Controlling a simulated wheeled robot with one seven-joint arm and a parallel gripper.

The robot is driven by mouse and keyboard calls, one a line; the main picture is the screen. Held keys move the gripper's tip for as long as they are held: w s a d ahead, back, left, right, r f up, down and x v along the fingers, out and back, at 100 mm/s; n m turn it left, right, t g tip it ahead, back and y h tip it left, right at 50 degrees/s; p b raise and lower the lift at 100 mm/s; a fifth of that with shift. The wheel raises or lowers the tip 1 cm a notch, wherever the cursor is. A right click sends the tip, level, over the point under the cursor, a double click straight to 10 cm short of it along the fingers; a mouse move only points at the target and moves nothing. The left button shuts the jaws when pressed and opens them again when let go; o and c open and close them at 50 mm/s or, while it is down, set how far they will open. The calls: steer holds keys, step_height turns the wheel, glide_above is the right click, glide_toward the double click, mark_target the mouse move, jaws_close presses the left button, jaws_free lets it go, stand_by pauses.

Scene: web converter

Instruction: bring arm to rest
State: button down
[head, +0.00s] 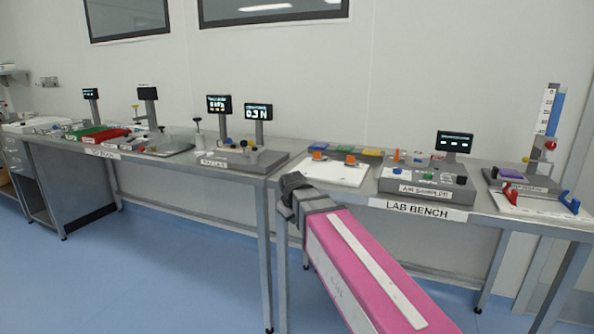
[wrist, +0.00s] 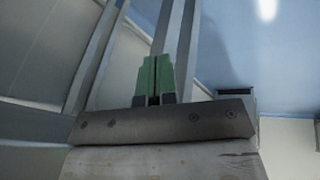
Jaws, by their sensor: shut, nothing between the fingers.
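My gripper (wrist: 155,70) shows in the wrist view with its two green fingers together and nothing between them. Grey metal bars, like bench legs, stand behind the fingers, with blue floor beyond. I cannot tell how far the fingers are from the bars. In the head view, my pink arm with its dark grey end reaches up from the bottom toward the bench's front edge. The gripper's fingers cannot be made out there.
The lab bench (head: 478,215) carries a white board (head: 340,177), a grey device with a screen (head: 455,142), and a stand with red and blue clips (head: 509,192). Another bench (head: 230,176) with several devices runs to the left. Blue floor (head: 150,270) lies open in front.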

steer(key=s+d+f+m+g, duration=0.2)
steer(key=s+d+f+m, duration=0.2)
steer(key=d+f, duration=0.6)
steer(key=s+d+f+m+g, duration=0.2)
steer(key=s+d+f+m, duration=0.2)
steer(key=s+d+f, duration=0.5)
step_height(320, 180, down, 3)
steer(key=shift+s+d+r, duration=0.1)
steer(key=shift+s+d, duration=0.1)
steer(key=shift+d, duration=0.55)
